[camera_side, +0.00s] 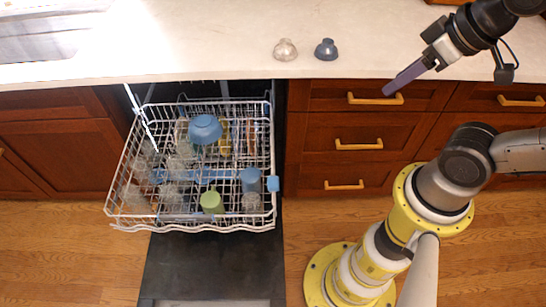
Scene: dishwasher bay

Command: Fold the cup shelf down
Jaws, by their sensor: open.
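The pulled-out dishwasher rack (190,228) stands over the lowered door and holds several dishes. I cannot pick out the cup shelf with certainty. A thin white strip (139,112) rises at the rack's left back side, and blue parts (165,176) show among the glasses in the middle; either may belong to it. My gripper (390,91) is open and empty, with long purple fingers. It is at the upper right, in front of the drawers and near the counter edge, well away from the rack. The gap between its fingers is hard to see.
A blue bowl (205,127), a green cup (211,201), a blue cup (250,179) and several clear glasses sit in the rack. A clear cup (285,50) and a dark blue cup (326,49) stand on the counter (200,45). The lowered door (210,265) extends forward.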

